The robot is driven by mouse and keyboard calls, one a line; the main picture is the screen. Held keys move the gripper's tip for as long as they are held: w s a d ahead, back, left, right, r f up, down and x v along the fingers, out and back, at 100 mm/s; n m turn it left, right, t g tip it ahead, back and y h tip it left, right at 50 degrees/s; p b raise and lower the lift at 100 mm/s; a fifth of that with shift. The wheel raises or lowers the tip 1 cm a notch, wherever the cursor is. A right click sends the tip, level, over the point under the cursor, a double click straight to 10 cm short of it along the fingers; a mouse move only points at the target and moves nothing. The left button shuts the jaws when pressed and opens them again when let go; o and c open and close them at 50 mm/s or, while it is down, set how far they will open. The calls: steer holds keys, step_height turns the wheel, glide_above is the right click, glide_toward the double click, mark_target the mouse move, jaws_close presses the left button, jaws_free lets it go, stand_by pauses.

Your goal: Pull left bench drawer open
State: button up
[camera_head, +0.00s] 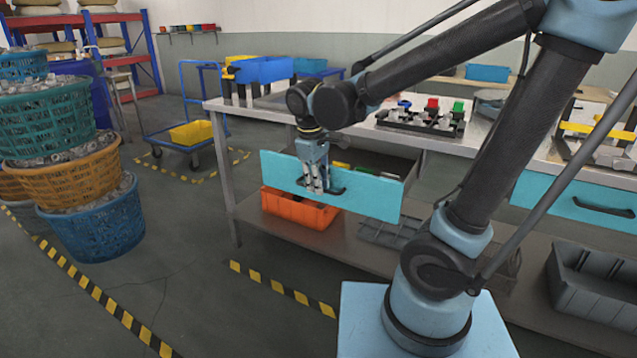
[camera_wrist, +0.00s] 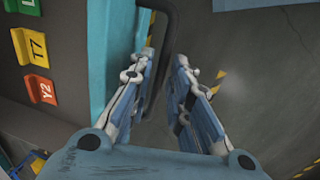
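The left bench drawer (camera_head: 375,197) has a light blue front and stands pulled out from the bench; its grey side and part of its inside show behind the front. My gripper (camera_head: 318,190) is at the drawer's dark handle (camera_head: 336,191), pointing down. In the wrist view the fingers (camera_wrist: 166,58) stand apart, with the dark bar handle (camera_wrist: 170,35) between them; a gap shows beside the bar. The blue drawer front (camera_wrist: 112,45) is to the left of the fingers. Contact with the handle is hard to tell.
An orange bin (camera_head: 300,211) sits on the lower shelf under the drawer. The right drawer (camera_head: 585,204) is shut. Stacked baskets (camera_head: 95,225) stand at the left. Striped floor tape and clear floor lie in front of the bench.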

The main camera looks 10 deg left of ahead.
steer(key=shift+r, duration=0.1)
step_height(320, 180, up, 12)
steer(key=s, duration=0.2)
steer(key=shift+a+f, duration=0.2)
steer(key=shift+a, duration=0.25)
stand_by(0.3)
